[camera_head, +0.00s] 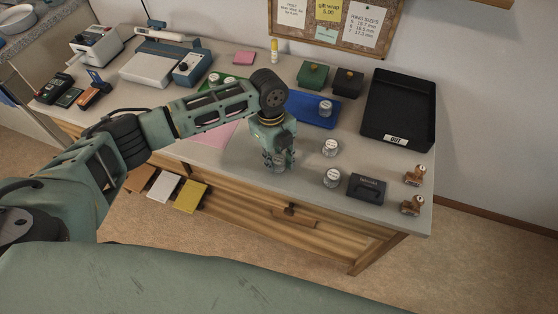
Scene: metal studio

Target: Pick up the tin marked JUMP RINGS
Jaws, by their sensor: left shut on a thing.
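My left gripper (278,160) points down at the front middle of the bench and is shut on a small tin, which its fingers mostly hide. Its lettering cannot be read. To its right stand two small tins with white lids, one farther back (330,147) and one nearer the front (332,178). Another tin (325,108) stands on the blue mat (312,117), and more small tins (215,78) are on the green mat behind my arm. The print on the lids is too small to read, so I cannot tell which is marked JUMP RINGS. My right gripper is not in view.
A black tray (400,120) marked OUT stands at the back right. A dark box (367,188) and two wooden-handled stamps (411,205) are near the right front edge. Green and black boxes (312,75) stand at the back; a scale (160,63) is at left.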

